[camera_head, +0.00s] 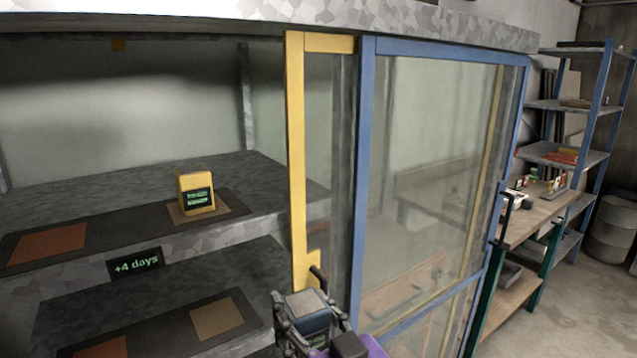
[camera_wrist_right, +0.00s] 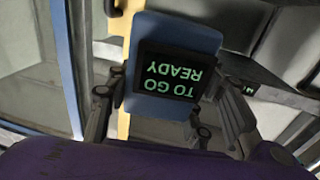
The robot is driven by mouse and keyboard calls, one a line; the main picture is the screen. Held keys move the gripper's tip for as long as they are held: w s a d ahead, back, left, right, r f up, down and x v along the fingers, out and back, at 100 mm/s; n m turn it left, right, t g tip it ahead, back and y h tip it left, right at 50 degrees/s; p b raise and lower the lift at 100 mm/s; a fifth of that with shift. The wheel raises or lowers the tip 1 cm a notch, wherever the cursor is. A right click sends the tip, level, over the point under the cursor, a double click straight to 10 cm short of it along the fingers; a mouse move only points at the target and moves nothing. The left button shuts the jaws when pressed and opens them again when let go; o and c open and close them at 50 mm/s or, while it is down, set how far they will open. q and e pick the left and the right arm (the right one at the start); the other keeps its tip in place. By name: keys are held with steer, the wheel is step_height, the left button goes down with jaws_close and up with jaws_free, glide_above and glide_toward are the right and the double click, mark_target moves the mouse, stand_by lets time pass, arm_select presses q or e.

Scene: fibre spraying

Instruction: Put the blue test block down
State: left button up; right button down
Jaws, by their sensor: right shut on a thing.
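The blue test block (camera_wrist_right: 176,32) is held in my right gripper (camera_wrist_right: 165,100), whose fingers close on it from both sides. Its dark panel reads "READY TO GO", upside down in the right wrist view. In the head view, the right gripper (camera_head: 308,318) is at the bottom centre, in front of the cabinet opening and right of the lower shelf (camera_head: 150,300). The block's blue side (camera_head: 318,326) shows between the fingers there. A tan square (camera_head: 217,319) and an orange-red square (camera_head: 100,348) lie on the lower shelf's dark mat. My left gripper is not in view.
A yellow block (camera_head: 197,193) stands on a tan square on the upper shelf, left of the gripper. An orange-red square (camera_head: 47,243) beside it is bare. The yellow door frame (camera_head: 296,160) and blue-framed glass door (camera_head: 365,190) stand close behind and right of the gripper.

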steer(key=s+d+f+m+t+h+p, duration=0.1)
steer(key=s+d+f+h, duration=0.3)
steer(key=d, duration=0.5)
steer(key=s+d+f+m+t+h+p, duration=0.1)
steer(key=s+d+f+m+h, duration=0.3)
steer(key=d, duration=0.6)
steer(key=shift+f, duration=0.85)
steer(key=shift+s+d, duration=0.1)
